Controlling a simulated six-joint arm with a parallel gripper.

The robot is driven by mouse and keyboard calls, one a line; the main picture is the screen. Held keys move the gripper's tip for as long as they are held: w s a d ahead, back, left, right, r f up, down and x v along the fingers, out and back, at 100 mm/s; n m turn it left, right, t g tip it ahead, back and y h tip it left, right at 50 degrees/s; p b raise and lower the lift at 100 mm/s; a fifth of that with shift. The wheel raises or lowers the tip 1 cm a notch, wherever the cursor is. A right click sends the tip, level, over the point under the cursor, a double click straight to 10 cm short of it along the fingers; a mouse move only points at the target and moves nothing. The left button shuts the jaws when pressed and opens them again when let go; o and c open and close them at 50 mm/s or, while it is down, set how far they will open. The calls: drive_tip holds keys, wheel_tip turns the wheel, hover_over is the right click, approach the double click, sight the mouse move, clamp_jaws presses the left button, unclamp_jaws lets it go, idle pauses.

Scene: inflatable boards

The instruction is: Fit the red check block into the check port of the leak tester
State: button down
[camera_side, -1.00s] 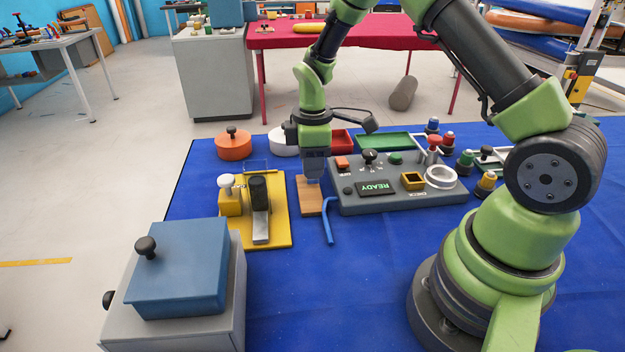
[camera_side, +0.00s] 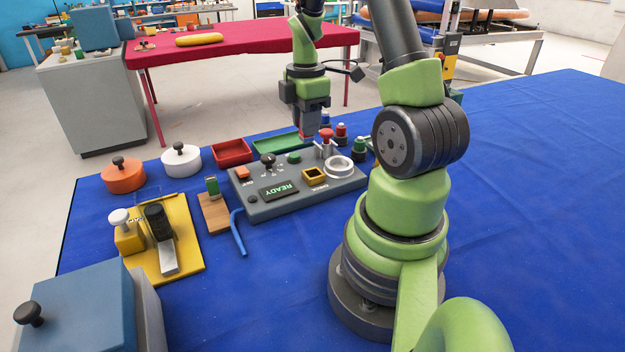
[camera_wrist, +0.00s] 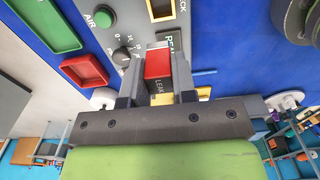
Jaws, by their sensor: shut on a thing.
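My gripper (camera_side: 304,133) is shut on the red check block (camera_wrist: 158,66), which sits between the fingertips in the wrist view. One dark face of the block reads LEAK. The block is held in the air above the back part of the grey leak tester (camera_side: 262,211); its lower end (camera_side: 306,136) shows red in the side view. The check port (camera_side: 314,181) is a yellow square-rimmed socket on the tester's top, by the CHECK label. It looks empty and lies nearer the camera than the gripper. Its yellow rim also shows at the top of the wrist view (camera_wrist: 151,13).
Red-capped fitting (camera_side: 326,134), white ring (camera_side: 339,167) and black knob (camera_side: 268,159) rise around the port. Red and green trays (camera_side: 232,152) (camera_side: 283,143) lie behind.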

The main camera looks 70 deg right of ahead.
drive_tip(key=f, duration=0.3)
drive_tip(key=s+f, duration=0.1)
drive_tip(key=f, duration=0.5)
drive_tip(key=shift+s+d+f, duration=0.15)
drive_tip(key=shift+d+f, duration=0.15)
drive_tip(key=shift+f, duration=0.1)
drive_tip(key=shift+f, duration=0.2)
drive_tip(key=c, duration=0.9)
unclamp_jaws()
drive_tip(key=shift+r, duration=0.1)
